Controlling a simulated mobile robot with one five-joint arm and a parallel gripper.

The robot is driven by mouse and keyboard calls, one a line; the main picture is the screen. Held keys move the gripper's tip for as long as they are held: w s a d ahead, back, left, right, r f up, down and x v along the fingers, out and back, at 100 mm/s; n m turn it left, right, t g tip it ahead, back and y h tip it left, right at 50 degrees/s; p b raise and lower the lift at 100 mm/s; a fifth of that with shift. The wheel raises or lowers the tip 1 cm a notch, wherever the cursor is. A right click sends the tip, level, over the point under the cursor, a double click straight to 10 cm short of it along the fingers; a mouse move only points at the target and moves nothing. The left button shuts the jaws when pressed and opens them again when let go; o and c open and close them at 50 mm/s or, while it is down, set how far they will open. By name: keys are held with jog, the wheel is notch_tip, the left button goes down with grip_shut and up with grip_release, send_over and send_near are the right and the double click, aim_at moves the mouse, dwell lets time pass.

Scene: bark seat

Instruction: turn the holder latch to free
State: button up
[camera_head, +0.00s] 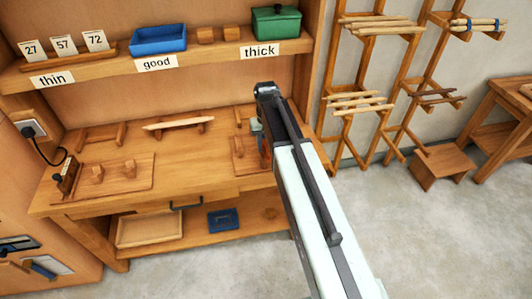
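My arm reaches from the lower right over the right side of the wooden workbench (185,185). My gripper (262,140) is at its far end, low over a small wooden board (240,162) there. The dark wrist hides most of the gripper, so its fingers cannot be made out. A small grey-green piece shows beside it; I cannot tell if it is part of the gripper or of a holder. No holder latch can be clearly picked out. Part of the right board is hidden behind my arm.
On the bench, a pale stick (178,123) rests on a wooden stand, and a board with pegs (112,178) lies at left by a corded device (66,176). The shelf above carries a blue tray (158,40) and green box (276,23). Racks (362,105) stand right.

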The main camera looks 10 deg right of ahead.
jog(key=shift+f, duration=0.15)
grip_shut()
jog(key=shift+n, duration=0.3)
jog(key=n, duration=0.3)
jog(key=shift+n, duration=0.3)
jog(key=n, duration=1.3)
jog(key=shift+n, duration=0.3)
